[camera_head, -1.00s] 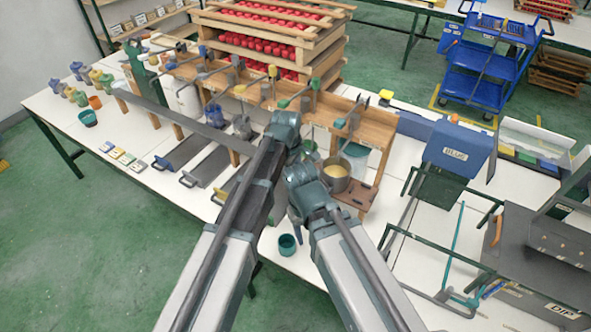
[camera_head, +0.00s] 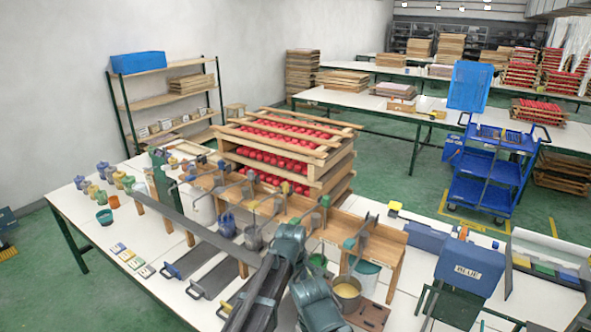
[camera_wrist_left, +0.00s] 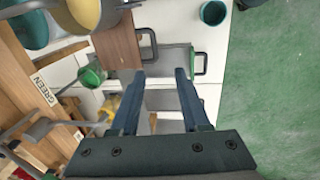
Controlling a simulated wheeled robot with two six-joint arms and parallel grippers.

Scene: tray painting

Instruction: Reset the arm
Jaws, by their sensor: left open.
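My left gripper (camera_wrist_left: 160,75) shows in the left wrist view. Its two dark blue fingers are spread apart, with nothing between them. It hangs over the white table, pointing toward a grey tray (camera_wrist_left: 170,57) with a dark handle. In the head view, links of both my arms rise from the bottom edge in front of the wooden rack (camera_head: 389,247). Neither gripper can be made out there, and my right gripper is in no view.
In the wrist view, a teal cup (camera_wrist_left: 213,12), a brown board (camera_wrist_left: 118,42) and a green container (camera_wrist_left: 92,75) lie near the left gripper. In the head view, a pot of yellow paint (camera_head: 346,291) stands close to my arm links. Green floor is open beyond the table.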

